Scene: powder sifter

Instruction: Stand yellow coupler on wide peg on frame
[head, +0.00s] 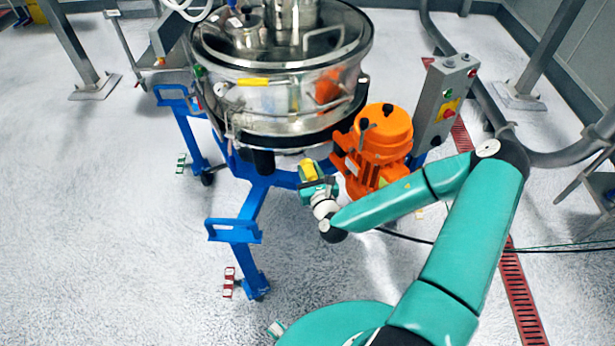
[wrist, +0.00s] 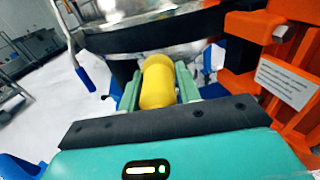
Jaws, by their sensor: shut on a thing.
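The yellow coupler (wrist: 158,82) is a rounded yellow cylinder. It lies between the two green fingers of my gripper (wrist: 158,88) in the wrist view, and the fingers are shut on it. In the head view the coupler (head: 308,171) shows at the end of my gripper (head: 314,180), just left of the orange motor and below the steel sifter. The blue frame (head: 252,205) stands under the sifter, and the coupler is close to its top bar. I cannot make out the wide peg; it may be hidden behind my gripper and the coupler.
The orange motor (head: 383,135) is close on the right; its housing with a label (wrist: 286,82) also crowds the wrist view. The steel sifter drum (head: 290,100) overhangs the frame. A grey control box (head: 445,100) stands right of the motor. Open floor lies at left.

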